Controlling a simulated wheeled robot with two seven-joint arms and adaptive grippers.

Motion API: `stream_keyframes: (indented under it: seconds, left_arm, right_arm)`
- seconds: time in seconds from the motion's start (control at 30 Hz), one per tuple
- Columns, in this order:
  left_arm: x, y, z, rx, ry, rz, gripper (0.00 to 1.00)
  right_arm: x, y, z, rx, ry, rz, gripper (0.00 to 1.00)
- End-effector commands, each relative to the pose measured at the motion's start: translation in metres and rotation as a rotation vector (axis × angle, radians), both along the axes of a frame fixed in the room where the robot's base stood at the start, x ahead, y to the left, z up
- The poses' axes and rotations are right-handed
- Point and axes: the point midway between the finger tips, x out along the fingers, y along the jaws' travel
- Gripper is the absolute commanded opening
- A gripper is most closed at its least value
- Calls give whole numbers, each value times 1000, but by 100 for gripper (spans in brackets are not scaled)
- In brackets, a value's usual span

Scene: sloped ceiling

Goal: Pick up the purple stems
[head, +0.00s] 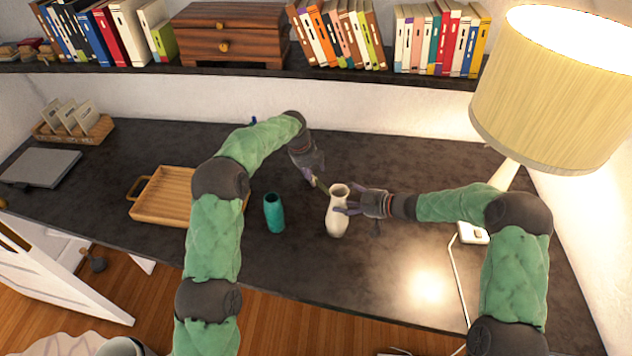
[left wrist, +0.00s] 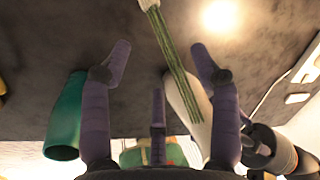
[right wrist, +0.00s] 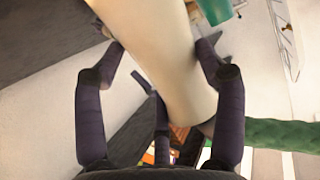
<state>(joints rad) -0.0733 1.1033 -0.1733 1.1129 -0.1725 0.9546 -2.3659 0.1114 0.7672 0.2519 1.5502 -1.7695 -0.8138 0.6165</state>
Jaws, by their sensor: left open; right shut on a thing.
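A white vase (head: 337,217) stands on the dark desk. My right gripper (head: 346,201) is shut on its side; the vase also shows between the fingers in the right wrist view (right wrist: 160,50). A bundle of thin green stems (left wrist: 175,65) with a pale end runs between the open fingers of my left gripper (left wrist: 160,50) in the left wrist view and overlaps the vase. In the head view a short green strip shows by my left gripper, just up-left of the vase mouth. No purple on the stems is visible. I cannot tell whether their ends are inside the vase.
A teal vase (head: 274,213) stands left of the white one. A wooden tray (head: 163,199) lies farther left, partly behind my left arm. A lamp (head: 550,90) stands at right. A shelf with books (head: 335,38) and a wooden box (head: 228,35) runs along the back.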

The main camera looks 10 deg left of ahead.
Motion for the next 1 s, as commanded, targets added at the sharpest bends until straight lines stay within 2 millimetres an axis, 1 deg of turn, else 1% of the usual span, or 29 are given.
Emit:
stream_keyframes:
  seconds: [0.03, 0.1, 0.27, 0.37, 0.53, 0.7, 0.8, 1.0]
  left_arm:
    - [1, -1, -8, 0, 0, 1, 62]
    - [3, -3, -15, 0, -1, 1, 62]
    - [4, -5, -24, 0, -1, 1, 62]
    - [5, -7, -33, 1, 1, 1, 62]
    - [9, -12, -59, 1, 2, 2, 62]
    - [13, -16, -76, 1, -1, 2, 62]
    - [14, -17, -80, 0, -2, 2, 62]
    - [14, -17, -80, 0, -2, 2, 62]
  right_arm:
    - [-4, 2, -7, -2, 14, 4, 18]
    - [-4, 2, -7, -2, 14, 4, 18]
    - [-4, 2, -7, -2, 14, 4, 18]
    - [-4, 2, -7, -2, 14, 4, 18]
    - [-4, 2, -7, -2, 14, 4, 18]
    - [-4, 2, -7, -2, 14, 4, 18]
    - [-4, 2, -7, -2, 14, 4, 18]
    - [-4, 2, -7, -2, 14, 4, 18]
